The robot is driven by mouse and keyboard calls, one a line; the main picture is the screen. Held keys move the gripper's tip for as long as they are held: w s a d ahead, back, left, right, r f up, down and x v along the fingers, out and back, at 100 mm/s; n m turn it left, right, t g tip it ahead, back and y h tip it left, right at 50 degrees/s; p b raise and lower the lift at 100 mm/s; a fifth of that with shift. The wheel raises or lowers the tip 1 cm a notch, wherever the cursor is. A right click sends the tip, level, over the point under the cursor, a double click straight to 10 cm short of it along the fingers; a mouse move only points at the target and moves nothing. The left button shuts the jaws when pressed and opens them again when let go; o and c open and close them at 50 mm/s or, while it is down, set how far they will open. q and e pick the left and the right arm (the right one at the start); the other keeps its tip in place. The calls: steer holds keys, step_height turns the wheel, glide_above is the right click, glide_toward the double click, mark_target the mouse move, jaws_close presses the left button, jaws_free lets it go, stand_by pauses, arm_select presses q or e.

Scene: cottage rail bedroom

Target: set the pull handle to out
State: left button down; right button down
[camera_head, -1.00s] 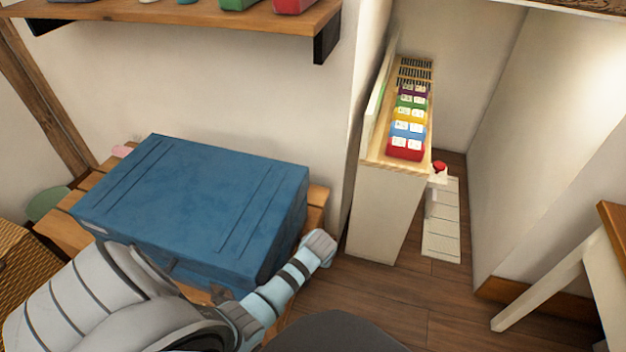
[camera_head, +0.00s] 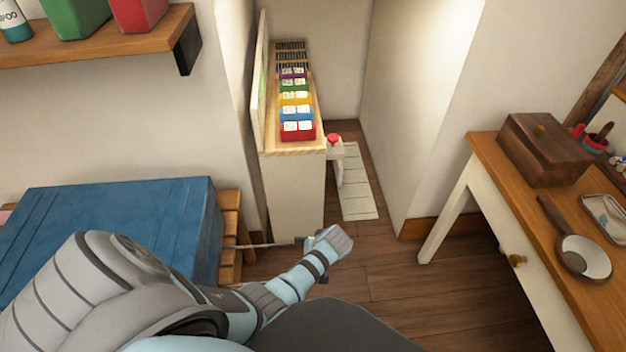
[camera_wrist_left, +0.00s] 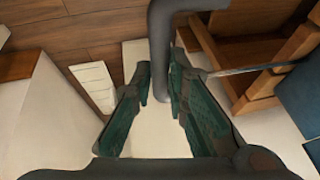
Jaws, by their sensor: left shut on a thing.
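The dark grey curved pull handle (camera_wrist_left: 162,45) shows in the left wrist view between the fingers of my left gripper (camera_wrist_left: 160,80), which is shut on it. A thin rod (camera_head: 255,245) runs from the wooden slatted bench (camera_head: 232,222) at the left to my left wrist in the head view. The same rod shows in the wrist view (camera_wrist_left: 250,67), passing behind the right-hand finger. In the head view my wrist hides most of the handle and the fingers. My right gripper is not in view.
A blue case (camera_head: 120,225) lies on the bench. A narrow white shelf (camera_head: 293,195) with coloured boxes stands behind my wrist. A wooden-topped table (camera_head: 510,190) with a brown box and pan stands at right. The wooden floor (camera_head: 390,285) between is clear.

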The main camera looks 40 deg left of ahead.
arm_select(q)
steer(key=shift+w+d, duration=0.1)
steer(key=shift+d, duration=0.05)
steer(key=c, duration=1.6)
jaws_free()
steer(key=shift+w+d, duration=0.1)
steer(key=shift+o, duration=0.2)
steer(key=v, duration=1.2)
